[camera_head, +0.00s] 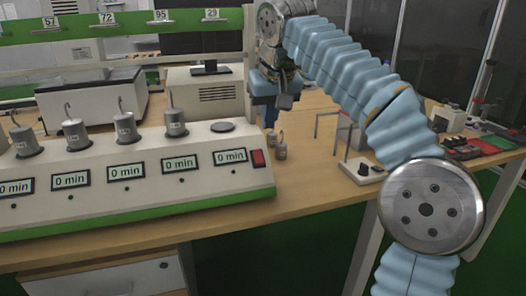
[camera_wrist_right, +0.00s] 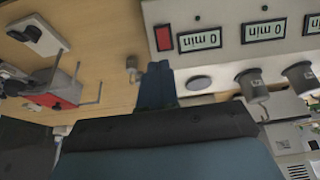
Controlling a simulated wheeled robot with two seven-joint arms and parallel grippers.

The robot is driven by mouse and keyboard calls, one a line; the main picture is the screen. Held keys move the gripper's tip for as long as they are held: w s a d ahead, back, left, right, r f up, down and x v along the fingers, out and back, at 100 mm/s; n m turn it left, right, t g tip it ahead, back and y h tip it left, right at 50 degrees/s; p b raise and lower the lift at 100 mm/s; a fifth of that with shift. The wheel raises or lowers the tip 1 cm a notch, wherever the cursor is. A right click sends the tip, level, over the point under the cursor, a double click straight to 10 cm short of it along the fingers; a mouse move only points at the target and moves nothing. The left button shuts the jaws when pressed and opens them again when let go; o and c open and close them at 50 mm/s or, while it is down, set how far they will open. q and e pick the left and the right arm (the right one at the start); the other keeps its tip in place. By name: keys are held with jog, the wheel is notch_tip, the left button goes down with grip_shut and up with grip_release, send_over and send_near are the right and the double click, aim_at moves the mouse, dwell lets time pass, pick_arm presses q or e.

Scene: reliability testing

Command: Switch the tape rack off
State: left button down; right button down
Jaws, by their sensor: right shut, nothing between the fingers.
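The tape rack (camera_head: 120,205) is a long white sloped panel with a green base, on the wooden table at the left. Its displays read 0 min. A red rocker switch (camera_head: 258,158) sits at the right end of its front; it also shows in the wrist view (camera_wrist_right: 163,38). I cannot tell the rocker's position. My right gripper (camera_head: 270,120) is behind the rack's right end, above and beyond the switch, fingers pointing down. In the wrist view its dark blue fingers (camera_wrist_right: 157,72) are together and empty, apart from the switch. My left gripper is out of view.
Hooked grey weights (camera_head: 176,122) stand along the rack top; the rightmost round pad (camera_head: 222,127) is empty. A wire-frame device (camera_head: 362,170) stands farther right. A green shelf rail runs behind.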

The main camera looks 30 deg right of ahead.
aim_at(262, 159)
jog(key=x, duration=1.1)
jog(key=shift+s+f+b, duration=0.15)
jog(key=shift+b, duration=0.25)
